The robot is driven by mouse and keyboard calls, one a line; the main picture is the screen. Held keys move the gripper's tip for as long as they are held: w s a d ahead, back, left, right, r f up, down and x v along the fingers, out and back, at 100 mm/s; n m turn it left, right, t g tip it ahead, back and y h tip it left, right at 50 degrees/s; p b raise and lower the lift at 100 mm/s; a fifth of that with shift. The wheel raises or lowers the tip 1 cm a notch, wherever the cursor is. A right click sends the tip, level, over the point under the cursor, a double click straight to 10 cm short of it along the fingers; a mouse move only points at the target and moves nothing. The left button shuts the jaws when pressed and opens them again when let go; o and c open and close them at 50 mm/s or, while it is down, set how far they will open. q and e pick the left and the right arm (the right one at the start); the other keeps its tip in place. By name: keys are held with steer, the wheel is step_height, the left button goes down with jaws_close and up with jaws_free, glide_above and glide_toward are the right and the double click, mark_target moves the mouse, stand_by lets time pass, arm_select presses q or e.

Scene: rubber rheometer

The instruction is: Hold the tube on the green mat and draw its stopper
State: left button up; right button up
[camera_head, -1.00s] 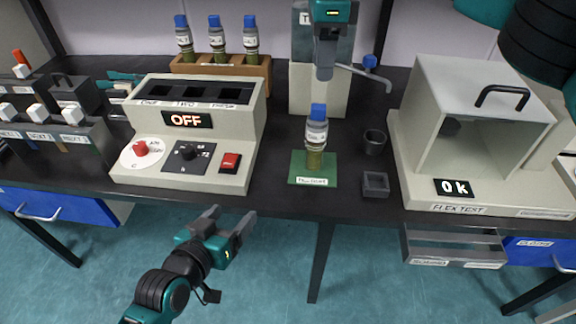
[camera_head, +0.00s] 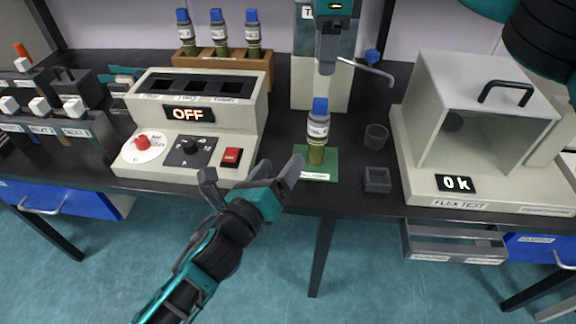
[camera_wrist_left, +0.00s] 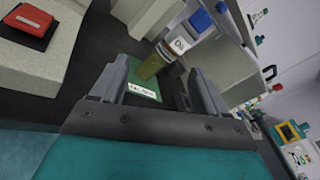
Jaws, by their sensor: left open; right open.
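The tube (camera_head: 317,128) stands upright on the green mat (camera_head: 328,166), with a white label and a greenish lower part. Its blue stopper (camera_head: 320,105) is seated in the top. My left gripper (camera_head: 250,171) is open and empty at the bench's front edge, left of the mat and apart from the tube. In the left wrist view the tube (camera_wrist_left: 178,45) shows ahead, beyond the open fingers (camera_wrist_left: 160,85), and the blue stopper (camera_wrist_left: 201,20) is above it.
A beige device with an OFF display (camera_head: 189,114) stands left of the mat. A grey cup (camera_head: 375,137) and small square tray (camera_head: 377,180) lie to the right, then the flex test box (camera_head: 470,130). A wooden rack (camera_head: 225,65) holds similar tubes.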

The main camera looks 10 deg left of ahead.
mark_target(314, 133)
arm_select(q)
steer(key=w+d+m, duration=0.2)
steer(key=w, duration=0.2)
steer(key=w+d+m, duration=0.2)
steer(key=w, duration=0.2)
steer(key=w+d+m+h, duration=0.1)
steer(key=w+d+m, duration=0.2)
steer(key=w, duration=0.1)
steer(key=shift+r, duration=0.4)
steer(key=shift+s, duration=0.1)
steer(key=shift+c, duration=0.3)
